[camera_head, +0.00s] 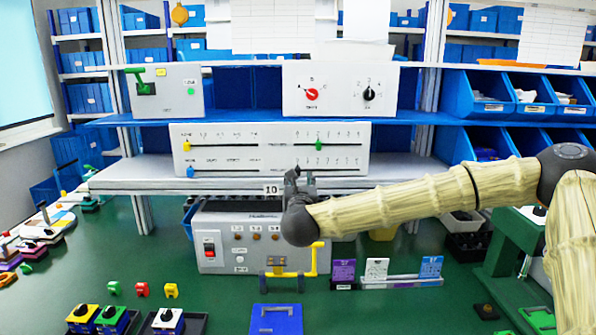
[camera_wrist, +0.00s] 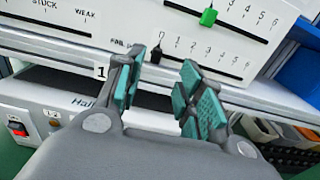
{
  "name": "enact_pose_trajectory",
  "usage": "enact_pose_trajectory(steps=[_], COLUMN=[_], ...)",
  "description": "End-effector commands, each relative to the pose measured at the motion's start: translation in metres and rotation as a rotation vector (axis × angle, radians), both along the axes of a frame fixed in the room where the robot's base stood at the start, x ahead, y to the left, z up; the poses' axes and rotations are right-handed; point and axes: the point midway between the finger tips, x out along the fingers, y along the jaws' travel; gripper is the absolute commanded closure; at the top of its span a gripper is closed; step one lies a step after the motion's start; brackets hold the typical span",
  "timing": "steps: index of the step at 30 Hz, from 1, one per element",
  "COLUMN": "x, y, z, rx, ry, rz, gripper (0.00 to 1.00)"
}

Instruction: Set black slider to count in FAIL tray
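The white slider panel (camera_head: 270,139) stands on the shelf and has several scales. In the wrist view, the black slider (camera_wrist: 156,55) stands at the 0 end of the lower numbered scale, beside the label "FAIL" (camera_wrist: 117,42). My gripper (camera_wrist: 158,80) is open and empty, with teal pads on either side of a gap. The black slider shows beyond this gap, apparently not gripped; contact cannot be told. In the head view, my gripper (camera_head: 291,175) is in front of the panel's lower right half and hides the black slider. No tray there is legibly marked FAIL.
A green slider (camera_head: 318,148) is on the upper right scale; yellow (camera_head: 186,146) and blue (camera_head: 190,171) sliders are at left. A grey switch box (camera_head: 238,257) is below the shelf. Dark trays (camera_head: 190,327) with switches are at front left. Blue bins (camera_head: 488,107) are at right.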

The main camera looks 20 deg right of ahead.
Motion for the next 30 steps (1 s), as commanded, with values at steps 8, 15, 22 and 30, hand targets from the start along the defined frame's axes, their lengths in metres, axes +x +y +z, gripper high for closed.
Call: enact_pose_trajectory(steps=[8, 15, 22, 30], x=[0.043, 0.075, 0.089, 0.09], y=[-0.011, -0.021, -0.027, -0.027], z=[0.002, 0.001, -0.001, -0.001], rx=[-0.003, -0.005, -0.004, -0.004], ry=[0.001, 0.002, 0.002, 0.002], rz=[0.001, 0.0, -0.001, 0.0], gripper=[0.62, 0.62, 0.62, 0.62])
